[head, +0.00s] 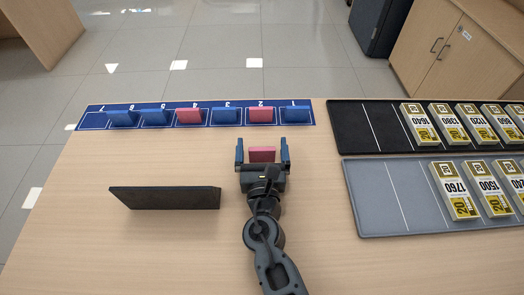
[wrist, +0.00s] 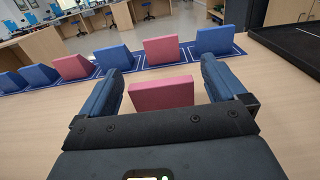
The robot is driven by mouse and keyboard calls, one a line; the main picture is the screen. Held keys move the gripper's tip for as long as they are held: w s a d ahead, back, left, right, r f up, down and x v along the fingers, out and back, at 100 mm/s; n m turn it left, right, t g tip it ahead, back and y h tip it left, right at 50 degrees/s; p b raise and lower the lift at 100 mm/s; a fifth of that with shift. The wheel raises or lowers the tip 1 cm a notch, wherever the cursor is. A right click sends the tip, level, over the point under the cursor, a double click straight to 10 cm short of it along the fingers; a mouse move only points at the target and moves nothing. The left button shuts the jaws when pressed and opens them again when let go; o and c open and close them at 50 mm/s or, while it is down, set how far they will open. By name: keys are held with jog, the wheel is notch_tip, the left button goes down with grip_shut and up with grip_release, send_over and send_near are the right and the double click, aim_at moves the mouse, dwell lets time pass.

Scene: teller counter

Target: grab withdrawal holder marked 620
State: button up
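A red holder (head: 262,154) stands between the two fingers of my gripper (head: 263,151), with a gap on each side. In the wrist view the same red holder (wrist: 161,95) sits between the fingers (wrist: 165,80), which are spread. The gripper hides its lower part, so I cannot tell if it touches the counter. Several other holders stand in a row on a blue numbered strip (head: 95,122) beyond the gripper, including red ones (head: 260,116) (head: 188,117) and blue ones (head: 295,114) (head: 225,116). No mark reading 620 is legible on any holder.
A dark slab (head: 165,198) stands on the counter left of my arm. A black tray (head: 350,118) and a grey tray (head: 375,185) at the right hold several banded note bundles (head: 455,190). The strip's leftmost slot is empty. Bare counter lies between slab and strip.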

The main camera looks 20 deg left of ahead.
jog(key=c, duration=1)
